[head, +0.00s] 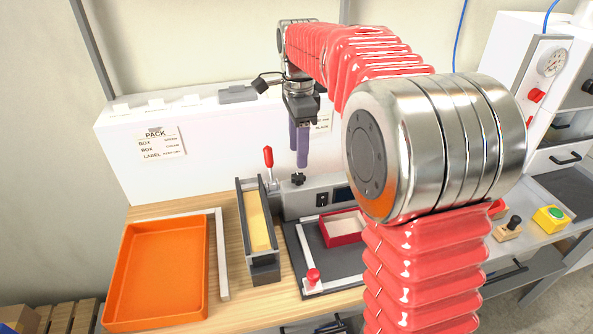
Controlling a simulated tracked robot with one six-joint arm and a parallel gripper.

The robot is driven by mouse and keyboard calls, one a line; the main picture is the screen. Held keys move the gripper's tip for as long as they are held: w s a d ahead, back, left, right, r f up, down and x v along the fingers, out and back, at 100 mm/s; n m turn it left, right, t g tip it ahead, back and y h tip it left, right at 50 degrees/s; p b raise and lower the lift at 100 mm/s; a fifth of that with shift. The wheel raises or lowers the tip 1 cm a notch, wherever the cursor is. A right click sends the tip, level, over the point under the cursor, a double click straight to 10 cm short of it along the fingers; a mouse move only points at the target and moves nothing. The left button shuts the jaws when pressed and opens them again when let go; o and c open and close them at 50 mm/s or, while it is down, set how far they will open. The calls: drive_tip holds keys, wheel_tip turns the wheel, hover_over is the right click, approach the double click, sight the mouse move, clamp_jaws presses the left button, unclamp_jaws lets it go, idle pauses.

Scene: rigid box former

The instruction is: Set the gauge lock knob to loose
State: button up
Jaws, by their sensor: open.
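My gripper (300,160) hangs from the arm with its purple fingers pointing down, open and empty. Its fingertips are just above a small black lobed knob (298,180) on top of the grey machine housing (312,196); I cannot tell if they touch it. A red knob (313,276) stands on a white bar at the front left of the dark bed (333,268). No readable marking shows which knob is the gauge lock or how either is set.
A red-handled lever (268,157) stands left of the black knob. A narrow bin (243,214) and an orange tray (120,277) are at the left. A red box (327,236) lies on the bed. My arm hides the bed's right side.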

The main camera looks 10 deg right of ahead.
sight(298, 176)
wheel_tip(298, 176, down, 7)
drive_tip(key=shift+f, duration=0.15)
drive_tip(key=shift+c, duration=0.5)
drive_tip(key=c, duration=0.9)
drive_tip(key=shift+a, duration=0.2)
drive_tip(key=shift+c, duration=0.3)
drive_tip(key=shift+d, duration=0.15)
